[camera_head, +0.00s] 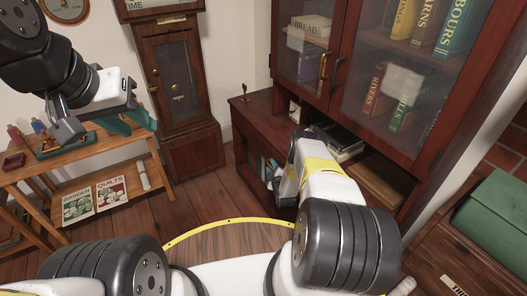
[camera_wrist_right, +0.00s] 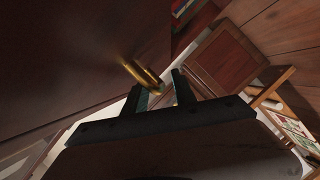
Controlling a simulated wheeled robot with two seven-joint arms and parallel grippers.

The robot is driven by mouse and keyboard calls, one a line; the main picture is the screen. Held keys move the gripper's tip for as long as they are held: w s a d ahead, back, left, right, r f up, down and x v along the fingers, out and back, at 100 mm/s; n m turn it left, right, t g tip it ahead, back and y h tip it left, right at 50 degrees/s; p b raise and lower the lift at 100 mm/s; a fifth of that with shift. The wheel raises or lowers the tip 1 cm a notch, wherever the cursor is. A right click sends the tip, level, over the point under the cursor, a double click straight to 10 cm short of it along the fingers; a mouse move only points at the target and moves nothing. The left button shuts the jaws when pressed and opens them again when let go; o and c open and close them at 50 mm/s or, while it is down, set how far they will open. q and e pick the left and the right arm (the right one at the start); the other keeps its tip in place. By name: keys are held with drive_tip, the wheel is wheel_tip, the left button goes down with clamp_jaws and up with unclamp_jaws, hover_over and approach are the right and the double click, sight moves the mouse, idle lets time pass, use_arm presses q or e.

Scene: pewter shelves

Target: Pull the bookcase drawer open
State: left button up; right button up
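The dark red-brown bookcase (camera_head: 339,62) stands at centre right in the head view, with glazed doors above and a deeper base below. My right arm reaches to its base and hides the drawer front there. In the right wrist view a brass handle (camera_wrist_right: 143,74) sticks out from a dark wooden front (camera_wrist_right: 75,50), which looks shut. My right gripper (camera_wrist_right: 158,86) is open, its two fingers apart, with the handle's end at the gap between the fingertips; contact is unclear. My left gripper (camera_head: 68,128) is at far left, over the small wooden table; its finger gap is unclear.
A grandfather clock (camera_head: 178,85) stands at the back. The small wooden table (camera_head: 80,155) with jars and booklets is at left. Books and a dark flat item lie on the bookcase's ledge. A green box (camera_head: 497,215) is at right. Some wooden floor (camera_head: 205,203) is clear.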

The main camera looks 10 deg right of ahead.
clamp_jaws()
idle(1.3)
